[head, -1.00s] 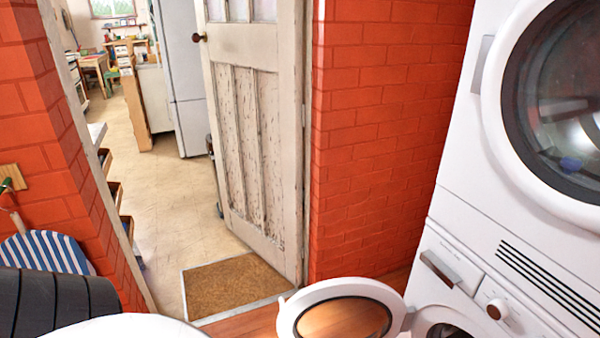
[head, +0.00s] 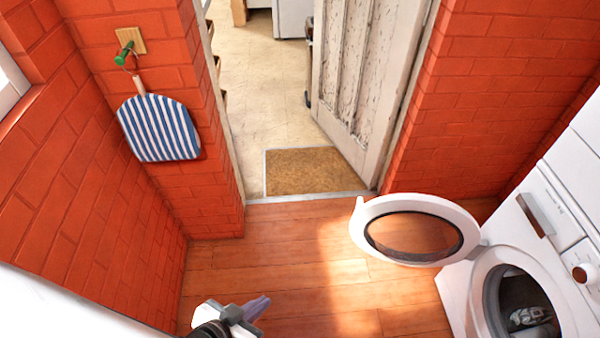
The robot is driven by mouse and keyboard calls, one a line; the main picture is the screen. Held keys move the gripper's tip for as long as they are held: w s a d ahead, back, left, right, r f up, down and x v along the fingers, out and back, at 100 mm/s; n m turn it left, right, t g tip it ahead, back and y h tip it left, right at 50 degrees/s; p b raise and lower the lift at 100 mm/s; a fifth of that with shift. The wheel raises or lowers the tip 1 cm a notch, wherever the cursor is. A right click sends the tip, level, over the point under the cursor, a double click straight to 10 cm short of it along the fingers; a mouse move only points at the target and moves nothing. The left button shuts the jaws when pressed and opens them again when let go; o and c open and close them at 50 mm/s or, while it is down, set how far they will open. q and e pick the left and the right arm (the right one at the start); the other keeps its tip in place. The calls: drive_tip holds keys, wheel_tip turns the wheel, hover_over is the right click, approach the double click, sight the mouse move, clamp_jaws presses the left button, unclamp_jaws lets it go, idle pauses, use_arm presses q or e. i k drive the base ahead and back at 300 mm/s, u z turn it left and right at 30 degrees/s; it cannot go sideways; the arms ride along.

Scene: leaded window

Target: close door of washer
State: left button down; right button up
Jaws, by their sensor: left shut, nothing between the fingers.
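The washer (head: 459,297) is a white front loader at the lower right, with something grey and patterned inside its drum. Its round door (head: 372,207), a white ring with dark see-through glass, stands wide open, swung out to the left from its hinge side. My left gripper (head: 262,303) is at the bottom centre, shut and empty, above the wooden floor. It is to the left of and nearer than the open door, clearly apart from it. My right gripper is not in view.
Red brick walls (head: 90,200) stand on both sides. A striped blue and white board (head: 158,128) hangs from a hook at left. A weathered door (head: 350,75) stands open at a doorway with a brown mat (head: 308,172). Wooden floor (head: 300,260) is clear.

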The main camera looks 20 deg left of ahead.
sight(470, 245)
drive_tip(key=u, duration=1.05)
drive_tip(key=i, duration=1.4)
drive_tip(key=z, duration=2.6)
